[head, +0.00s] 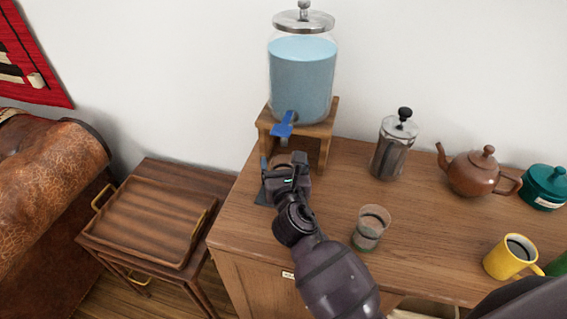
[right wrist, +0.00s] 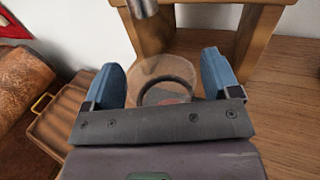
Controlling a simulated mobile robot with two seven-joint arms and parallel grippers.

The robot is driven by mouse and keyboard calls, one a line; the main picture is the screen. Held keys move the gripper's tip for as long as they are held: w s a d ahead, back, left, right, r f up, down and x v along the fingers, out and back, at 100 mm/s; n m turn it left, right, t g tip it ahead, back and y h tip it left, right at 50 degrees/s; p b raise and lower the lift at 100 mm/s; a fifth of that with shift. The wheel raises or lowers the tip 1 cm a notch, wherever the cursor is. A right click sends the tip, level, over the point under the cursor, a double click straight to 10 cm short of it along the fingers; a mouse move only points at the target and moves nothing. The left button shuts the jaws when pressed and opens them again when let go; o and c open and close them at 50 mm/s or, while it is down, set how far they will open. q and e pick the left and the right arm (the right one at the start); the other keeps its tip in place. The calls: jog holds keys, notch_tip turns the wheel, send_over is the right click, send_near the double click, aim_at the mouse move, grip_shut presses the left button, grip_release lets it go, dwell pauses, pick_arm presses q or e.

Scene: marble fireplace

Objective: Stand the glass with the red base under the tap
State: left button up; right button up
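The glass with the red base (right wrist: 166,74) stands between the blue fingers of my right gripper (right wrist: 165,80) in the right wrist view; a bit of red shows at its bottom. In the head view my right gripper (head: 284,168) is in front of the dispenser's stand and hides most of the glass. The blue tap (head: 283,127) is just above and beyond it; its spout end (right wrist: 144,8) shows at the top of the wrist view. I cannot tell whether the base touches the surface. My left gripper is not in view.
The water dispenser (head: 302,80) sits on a wooden stand (head: 326,131). Another glass (head: 369,228), with a greenish base, stands near my right arm. A French press (head: 392,149), brown teapot (head: 477,173), yellow mug (head: 508,258) and teal pot (head: 544,188) stand to the right.

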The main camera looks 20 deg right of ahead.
jog(key=shift+o, duration=0.3)
jog(key=shift+r, duration=0.1)
jog(key=shift+s, duration=0.15)
jog(key=s+a, duration=0.2)
jog(key=s, duration=0.9)
jog(key=shift+s+a, duration=0.2)
jog(key=shift+s, duration=0.05)
jog(key=shift+s, duration=0.1)
